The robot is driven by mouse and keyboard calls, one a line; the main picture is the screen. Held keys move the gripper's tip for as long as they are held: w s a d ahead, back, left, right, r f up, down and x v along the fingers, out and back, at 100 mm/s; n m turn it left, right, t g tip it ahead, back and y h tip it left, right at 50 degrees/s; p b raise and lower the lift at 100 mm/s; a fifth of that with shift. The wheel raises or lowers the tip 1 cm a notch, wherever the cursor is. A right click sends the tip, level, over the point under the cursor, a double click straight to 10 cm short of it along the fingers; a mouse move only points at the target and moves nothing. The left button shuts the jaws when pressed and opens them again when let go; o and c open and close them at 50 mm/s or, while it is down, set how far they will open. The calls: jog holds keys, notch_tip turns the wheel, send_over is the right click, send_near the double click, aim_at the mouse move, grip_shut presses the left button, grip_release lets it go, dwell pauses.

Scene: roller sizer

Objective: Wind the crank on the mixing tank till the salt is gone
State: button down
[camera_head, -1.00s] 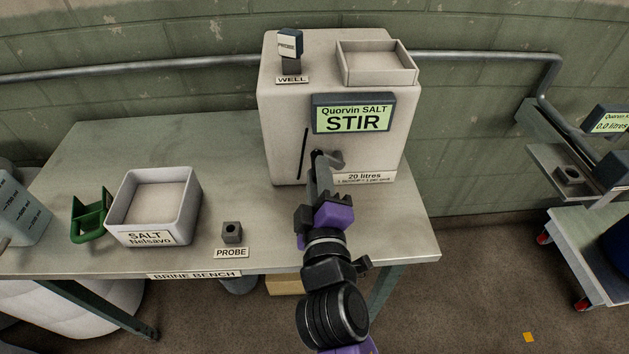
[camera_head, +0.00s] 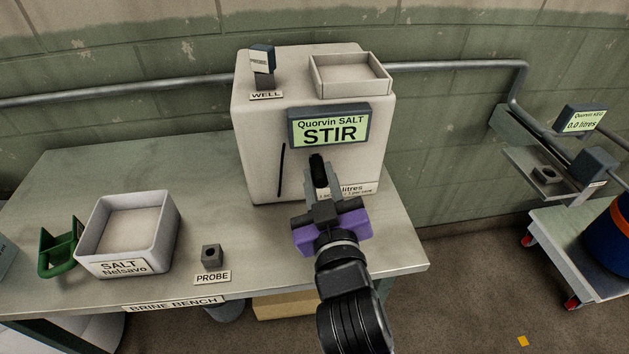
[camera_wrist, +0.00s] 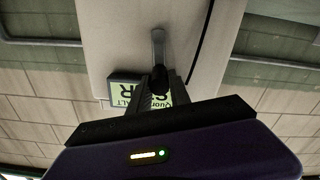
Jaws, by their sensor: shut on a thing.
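The mixing tank (camera_head: 262,165) is a pale box on the bench. Its display (camera_head: 329,127) reads "Quorvin SALT STIR". My gripper (camera_head: 319,165) is at the tank's front, just below the display, and covers most of the crank in the head view. In the wrist view, the crank's grey arm (camera_wrist: 158,46) runs from the tank face to a dark knob (camera_wrist: 160,80), and my gripper (camera_wrist: 160,92) is shut on that knob. The inside of the tank, and any salt in it, is hidden.
A white salt box (camera_head: 128,228) and a green scoop (camera_head: 60,248) stand on the bench (camera_head: 60,180) at left. An empty probe holder (camera_head: 211,254) is near the front edge. The probe (camera_head: 262,58) sits in the tank-top well. A trolley (camera_head: 560,240) stands at right.

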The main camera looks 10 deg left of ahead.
jog(key=shift+w+d+f+m, duration=0.1)
jog(key=shift+d+f+m, duration=0.15)
jog(key=shift+m, duration=0.25)
jog(key=c, duration=1.2)
grip_release()
jog(key=shift+r, duration=0.15)
jog(key=v, duration=0.7)
jog(key=shift+s, duration=0.4)
jog(key=shift+d, duration=0.15)
